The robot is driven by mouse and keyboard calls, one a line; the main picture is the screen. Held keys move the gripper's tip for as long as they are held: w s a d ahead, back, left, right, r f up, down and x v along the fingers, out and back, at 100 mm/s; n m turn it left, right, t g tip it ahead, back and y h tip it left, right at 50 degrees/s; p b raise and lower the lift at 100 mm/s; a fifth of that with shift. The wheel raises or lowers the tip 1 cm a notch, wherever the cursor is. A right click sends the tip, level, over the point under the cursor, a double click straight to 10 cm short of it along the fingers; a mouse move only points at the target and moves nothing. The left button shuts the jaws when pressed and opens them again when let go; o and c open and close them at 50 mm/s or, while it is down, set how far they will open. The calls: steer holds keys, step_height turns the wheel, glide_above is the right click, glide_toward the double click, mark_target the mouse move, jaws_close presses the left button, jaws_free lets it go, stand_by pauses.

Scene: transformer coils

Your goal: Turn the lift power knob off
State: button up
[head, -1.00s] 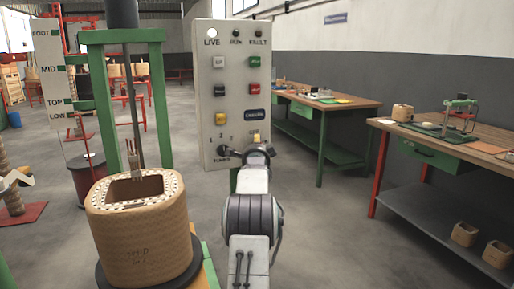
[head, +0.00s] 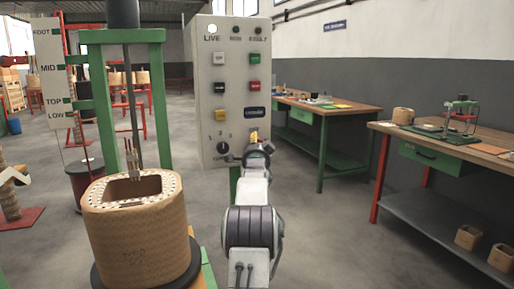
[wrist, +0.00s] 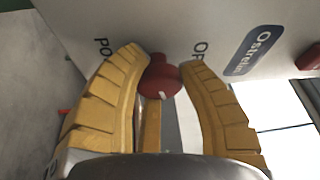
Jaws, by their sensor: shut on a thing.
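A red round knob (wrist: 160,78) with a small white mark sits on the grey panel face in the wrist view. My gripper (wrist: 166,60) has its yellow fingers on both sides of the knob, shut on it. Letters starting "PO" and "O" show beside the fingertips, partly covered. In the head view the control panel (head: 205,120) stands upright and my gripper (head: 256,141) is at its lower right part. The red knob is hidden there behind my gripper.
A black selector knob (head: 222,148) sits left of my gripper. Green, red, black and yellow buttons are above. A wound coil (head: 140,245) stands close on the left under a green frame (head: 156,90). Benches (head: 335,108) stand to the right, with open floor before them.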

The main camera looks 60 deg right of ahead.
steer(key=shift+f, duration=0.15)
steer(key=o, duration=1)
steer(key=shift+c, duration=0.2)
steer(key=v, duration=1.2)
